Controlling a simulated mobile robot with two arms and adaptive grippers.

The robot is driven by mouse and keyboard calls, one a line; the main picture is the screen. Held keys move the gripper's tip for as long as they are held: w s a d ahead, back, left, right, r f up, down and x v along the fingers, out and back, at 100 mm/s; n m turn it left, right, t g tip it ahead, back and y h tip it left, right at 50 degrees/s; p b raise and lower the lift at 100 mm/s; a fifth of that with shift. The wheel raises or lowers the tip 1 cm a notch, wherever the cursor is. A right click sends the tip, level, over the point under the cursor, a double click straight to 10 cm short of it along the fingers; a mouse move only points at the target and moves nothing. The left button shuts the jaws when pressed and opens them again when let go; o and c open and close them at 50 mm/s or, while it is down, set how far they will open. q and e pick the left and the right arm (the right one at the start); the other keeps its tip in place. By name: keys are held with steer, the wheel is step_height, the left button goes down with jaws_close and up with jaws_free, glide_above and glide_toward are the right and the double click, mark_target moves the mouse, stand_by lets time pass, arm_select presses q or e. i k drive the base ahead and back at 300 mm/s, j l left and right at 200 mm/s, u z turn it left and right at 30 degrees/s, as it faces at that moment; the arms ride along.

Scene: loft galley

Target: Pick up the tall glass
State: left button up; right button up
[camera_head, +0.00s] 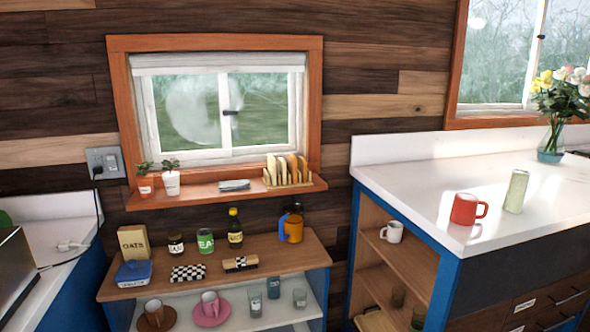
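A tall, pale green tumbler (516,191) stands upright on the white counter at the right, just right of a red mug (467,209). Smaller glasses stand on the low shelf: a bluish one (255,301), a dark-tinted one (274,288) and a clear one (300,297). Two more glasses, one brownish (398,297) and one greenish (418,317), stand inside the open cabinet under the counter. I cannot tell for certain which is the tall glass; the tumbler looks the tallest. Neither of my grippers shows in the head view.
A flower vase (551,142) stands at the counter's back right; the counter's front is clear. A white mug (391,231) sits in the cabinet.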

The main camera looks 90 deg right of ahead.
mark_target(518, 186)
steer(key=z, duration=4.05)
steer(key=u, duration=4.15)
steer(key=z, duration=3.85)
